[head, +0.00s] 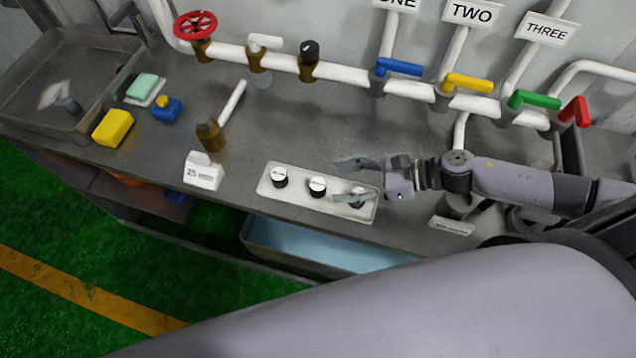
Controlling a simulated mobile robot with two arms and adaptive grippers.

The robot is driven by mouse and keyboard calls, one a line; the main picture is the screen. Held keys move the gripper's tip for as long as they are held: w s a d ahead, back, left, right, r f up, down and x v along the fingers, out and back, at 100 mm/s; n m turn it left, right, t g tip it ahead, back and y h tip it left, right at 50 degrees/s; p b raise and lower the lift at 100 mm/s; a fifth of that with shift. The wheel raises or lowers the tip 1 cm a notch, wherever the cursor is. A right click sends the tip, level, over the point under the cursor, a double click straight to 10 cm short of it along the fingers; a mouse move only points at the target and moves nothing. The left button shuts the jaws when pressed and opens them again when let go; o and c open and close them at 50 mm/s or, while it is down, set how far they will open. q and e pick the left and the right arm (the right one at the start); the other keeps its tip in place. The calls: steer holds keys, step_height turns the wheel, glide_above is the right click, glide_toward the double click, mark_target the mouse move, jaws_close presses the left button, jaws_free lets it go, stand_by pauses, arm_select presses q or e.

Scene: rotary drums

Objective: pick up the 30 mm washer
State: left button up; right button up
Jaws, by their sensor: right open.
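A shallow white tray (268,192) on the bench holds three small round pieces with black sides and white tops: a left one (280,177), a middle one (317,186) and a right one (358,203). Their sizes cannot be read, so I cannot tell which is the 30 mm washer. My right gripper (343,181) is open, with its fingers pointing left over the right end of the tray. The nearer finger partly covers the right piece. Nothing shows between the fingers. My left gripper is not in view.
A white block labelled 25 (204,172) stands left of the tray. Behind run white pipes with a red wheel valve (195,25) and coloured handles. A yellow sponge (113,127) and a grey basin (40,110) are at left. A blue-lined bin (310,245) sits below the bench edge.

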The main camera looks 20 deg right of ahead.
mark_target(319, 184)
steer(key=x, duration=0.1)
steer(key=p+x, duration=0.2)
steer(key=shift+w+a+r, duration=0.1)
steer(key=shift+a+r, duration=0.05)
steer(key=shift+a, duration=0.25)
steer(key=shift+w+a+f, duration=0.1)
steer(key=shift+a+f, duration=0.1)
steer(key=shift+f, duration=0.1)
steer(key=c, duration=1.1)
